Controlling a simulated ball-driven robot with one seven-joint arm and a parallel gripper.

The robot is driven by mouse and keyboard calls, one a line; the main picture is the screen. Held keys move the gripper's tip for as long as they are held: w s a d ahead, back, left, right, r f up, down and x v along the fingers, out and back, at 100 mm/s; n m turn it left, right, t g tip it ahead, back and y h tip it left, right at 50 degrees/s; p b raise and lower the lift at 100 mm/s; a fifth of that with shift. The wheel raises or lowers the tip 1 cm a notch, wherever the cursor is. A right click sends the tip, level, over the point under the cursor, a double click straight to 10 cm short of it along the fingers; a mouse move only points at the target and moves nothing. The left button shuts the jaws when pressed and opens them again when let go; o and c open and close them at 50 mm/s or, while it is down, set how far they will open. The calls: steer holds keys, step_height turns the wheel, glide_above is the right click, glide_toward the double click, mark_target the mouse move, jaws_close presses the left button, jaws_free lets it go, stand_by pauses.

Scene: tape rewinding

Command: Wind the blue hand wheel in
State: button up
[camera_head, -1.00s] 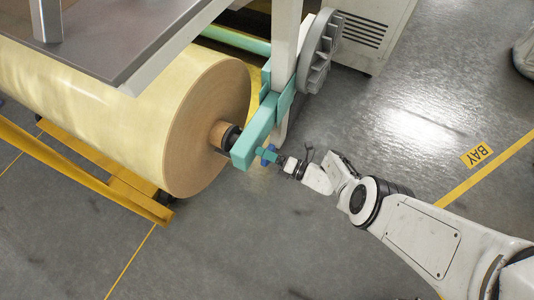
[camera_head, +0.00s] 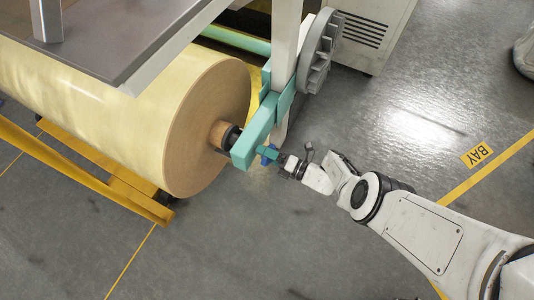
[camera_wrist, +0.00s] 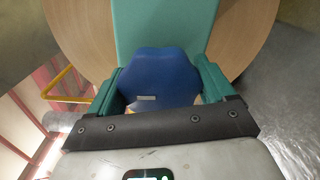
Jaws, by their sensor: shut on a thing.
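The blue hand wheel (camera_wrist: 158,77) fills the middle of the wrist view, in front of a teal arm (camera_wrist: 165,25). My gripper (camera_wrist: 160,92) is shut on the wheel, with one teal finger on each side of it. In the head view the wheel (camera_head: 268,156) is a small blue patch, mostly hidden by my gripper (camera_head: 270,154). The teal arm (camera_head: 258,130) stands at the end of a large pale yellow roll (camera_head: 130,95) with a brown end face. The roll's core meets a dark collar beside the arm.
A yellow floor frame (camera_head: 90,165) lies under the roll. A grey toothed wheel (camera_head: 320,52) is on the white post above the teal arm. A pale cabinet (camera_head: 370,30) stands behind.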

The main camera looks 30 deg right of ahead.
steer(key=shift+d, duration=0.1)
stand_by(0.3)
steer(key=o, duration=0.9)
steer(key=p+v, duration=0.2)
steer(key=v, duration=0.8)
steer(key=shift+s+d, duration=0.25)
steer(key=shift+s, duration=0.05)
